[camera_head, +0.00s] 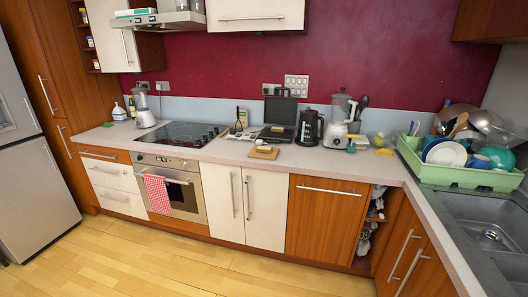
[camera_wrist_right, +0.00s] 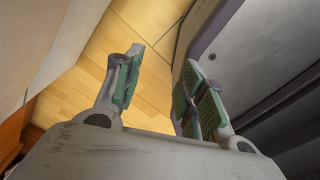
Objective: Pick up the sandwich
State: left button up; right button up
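In the head view, a small pale item that looks like the sandwich (camera_head: 264,148) lies on a wooden board (camera_head: 272,155). The board is near the front edge of the counter, just in front of an open black appliance with a raised lid (camera_head: 280,112). The item is too small to make out in detail. My right gripper (camera_wrist_right: 163,65) shows only in the right wrist view. Its green-padded fingers are spread apart with nothing between them, above the wooden floor and away from the sandwich. My left gripper is not in view.
A black kettle (camera_head: 309,128) and a blender (camera_head: 338,120) stand right of the board. A black hob (camera_head: 182,134) lies to the left. A green dish rack (camera_head: 455,174) full of dishes stands by the sink (camera_head: 490,235). The floor (camera_head: 200,262) is clear.

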aim_at(263, 150)
jog(key=i, duration=0.7)
jog(key=i+l, duration=0.15)
jog(key=i, duration=0.6)
jog(key=i+u, duration=0.1)
jog(key=i, duration=0.6)
